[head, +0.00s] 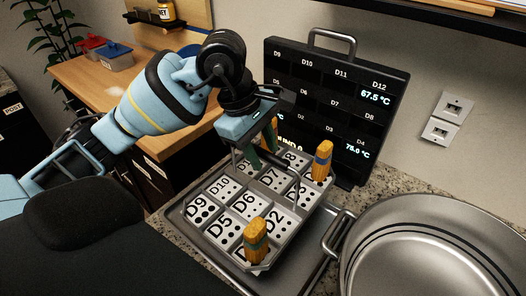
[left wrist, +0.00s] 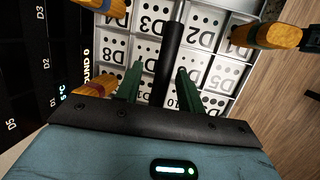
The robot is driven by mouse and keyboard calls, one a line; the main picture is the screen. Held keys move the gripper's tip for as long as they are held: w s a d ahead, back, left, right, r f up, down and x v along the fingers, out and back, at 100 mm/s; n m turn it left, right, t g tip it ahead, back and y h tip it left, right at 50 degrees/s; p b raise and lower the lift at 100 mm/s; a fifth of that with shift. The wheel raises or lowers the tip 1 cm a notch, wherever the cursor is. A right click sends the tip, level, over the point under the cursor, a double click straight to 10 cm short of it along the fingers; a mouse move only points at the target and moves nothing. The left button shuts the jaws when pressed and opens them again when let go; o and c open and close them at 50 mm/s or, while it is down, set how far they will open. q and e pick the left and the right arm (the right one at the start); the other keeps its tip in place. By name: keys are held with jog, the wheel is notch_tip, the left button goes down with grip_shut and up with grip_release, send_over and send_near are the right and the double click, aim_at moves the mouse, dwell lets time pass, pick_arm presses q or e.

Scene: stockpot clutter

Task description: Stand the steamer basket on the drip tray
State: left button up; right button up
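The steamer basket (head: 262,262) is a pale metal box of square cells labelled D1 to D12, with an arched handle (head: 297,190) over it. In the head view it sits within the outline of the metal drip tray (head: 197,238) on the counter; its underside is hidden. My left gripper (head: 258,157) is above the basket's far left part, at the handle. In the left wrist view its green fingers (left wrist: 158,72) stand apart, one on each side of the dark handle bar (left wrist: 172,45), with visible gaps. My right gripper is not in view.
Orange pegs with coloured bands (head: 322,160) stand in some cells. A large steel stockpot (head: 435,245) is close at right, its side handle (head: 337,232) near the tray. A black display panel (head: 375,125) stands behind. A wooden worktop (head: 95,82) lies at left.

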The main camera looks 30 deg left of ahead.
pick_arm(q)
jog(key=v, duration=1.1)
